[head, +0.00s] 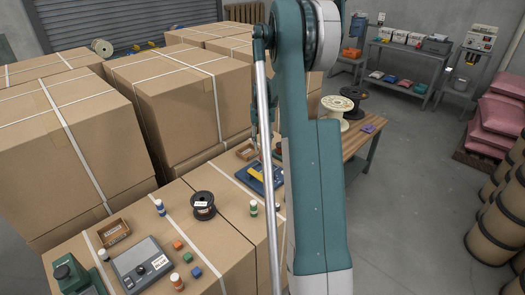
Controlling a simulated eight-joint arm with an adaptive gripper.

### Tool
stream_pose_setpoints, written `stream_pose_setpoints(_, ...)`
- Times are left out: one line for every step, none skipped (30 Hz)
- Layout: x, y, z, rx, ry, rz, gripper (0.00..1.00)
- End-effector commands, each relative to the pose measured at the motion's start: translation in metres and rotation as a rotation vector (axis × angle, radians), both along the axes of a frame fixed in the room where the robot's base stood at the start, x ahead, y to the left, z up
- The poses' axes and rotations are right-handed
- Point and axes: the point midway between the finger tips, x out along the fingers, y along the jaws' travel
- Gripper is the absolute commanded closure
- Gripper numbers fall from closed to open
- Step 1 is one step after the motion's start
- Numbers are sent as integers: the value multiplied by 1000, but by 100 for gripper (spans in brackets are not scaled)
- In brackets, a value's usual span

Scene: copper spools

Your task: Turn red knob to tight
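A blue device (252,184) with a yellow part (256,173) sits on the cardboard boxes near the picture's middle. My large teal arm link covers its right side. I cannot make out a red knob for certain; only a small reddish spot shows just above the device, beside my gripper. My gripper (262,150) seems to hang just above the device, partly hidden behind the arm's silver rod and link. It is too small and covered to tell whether its fingers are open or touch anything.
On the near boxes are a black spool (203,206), a grey scale (141,267), a small open carton (114,232), small bottles and coloured cubes. Taller cartons (190,95) stand behind. A wooden table (353,143) with spools is at right; grey floor (410,190) is clear beyond it.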

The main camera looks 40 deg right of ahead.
Motion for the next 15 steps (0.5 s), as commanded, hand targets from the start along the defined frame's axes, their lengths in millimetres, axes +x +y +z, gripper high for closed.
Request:
stream_pose_setpoints(0,0,9,0,0,0,68)
stream_pose_setpoints(0,0,13,0,0,0,68)
stream_pose_setpoints(0,0,19,0,0,0,68)
stream_pose_setpoints(0,0,23,0,0,0,68)
stream_pose_setpoints(0,0,27,0,0,0,68)
stream_pose_setpoints(0,0,32,0,0,0,68)
stream_pose_setpoints(0,0,35,0,0,0,68)
stream_pose_setpoints(0,0,38,0,0,0,68)
stream_pose_setpoints(0,0,41,0,0,0,68)
stream_pose_setpoints(0,0,43,0,0,0,68)
stream_pose_setpoints(0,0,45,0,0,0,68)
stream_pose_setpoints(0,0,47,0,0,0,68)
stream_pose_setpoints(0,0,48,0,0,0,68)
stream_pose_setpoints(0,0,49,0,0,0,68)
stream_pose_setpoints(0,0,50,0,0,0,68)
